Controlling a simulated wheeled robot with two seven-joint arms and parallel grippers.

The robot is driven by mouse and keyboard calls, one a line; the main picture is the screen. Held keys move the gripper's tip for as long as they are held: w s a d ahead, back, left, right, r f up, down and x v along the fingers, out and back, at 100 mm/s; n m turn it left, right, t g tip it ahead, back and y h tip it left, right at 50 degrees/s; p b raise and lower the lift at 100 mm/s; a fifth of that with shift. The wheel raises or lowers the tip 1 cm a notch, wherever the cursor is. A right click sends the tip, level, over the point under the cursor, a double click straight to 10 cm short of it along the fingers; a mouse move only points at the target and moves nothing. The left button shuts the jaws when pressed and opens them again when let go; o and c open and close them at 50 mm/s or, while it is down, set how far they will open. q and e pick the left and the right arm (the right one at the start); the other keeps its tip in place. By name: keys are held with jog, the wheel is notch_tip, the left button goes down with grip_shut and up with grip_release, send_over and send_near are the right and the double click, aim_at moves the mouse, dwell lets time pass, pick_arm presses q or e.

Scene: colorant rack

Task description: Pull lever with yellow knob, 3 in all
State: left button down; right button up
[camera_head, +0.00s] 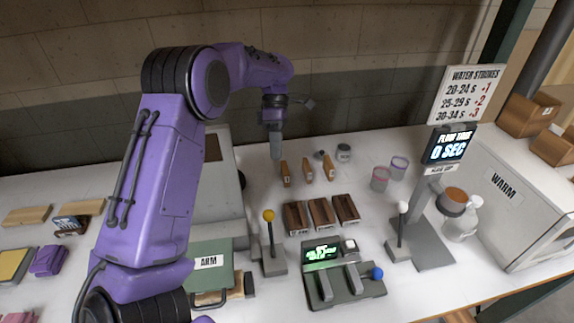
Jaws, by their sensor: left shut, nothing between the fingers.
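The lever with the yellow knob (268,215) stands upright on its grey base (274,263), right of the green box marked ARM (208,262). My left gripper (276,152) is shut and empty, pointing down above the back of the table, behind and above the yellow knob and apart from it. My purple left arm crosses the left half of the view and hides part of the table. My right gripper is not in view.
A lever with a white knob (403,207) stands to the right, near a white bottle (462,222). A console with a blue knob (376,273) is in front. Brown trays (321,214) and small wooden blocks (307,169) lie behind it. A WARM cabinet (505,190) is at right.

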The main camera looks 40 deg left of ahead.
pick_arm(q)
jog(key=s+d+f+p, duration=0.2)
jog(key=s+d+f, duration=0.3)
jog(key=s+f, duration=0.2)
jog(key=shift+s+d+f, duration=0.15)
jog(key=shift+s+f, duration=0.2)
jog(key=shift+s, duration=0.55)
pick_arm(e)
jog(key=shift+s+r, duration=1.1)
pick_arm(q)
jog(key=shift+s+r, duration=0.1)
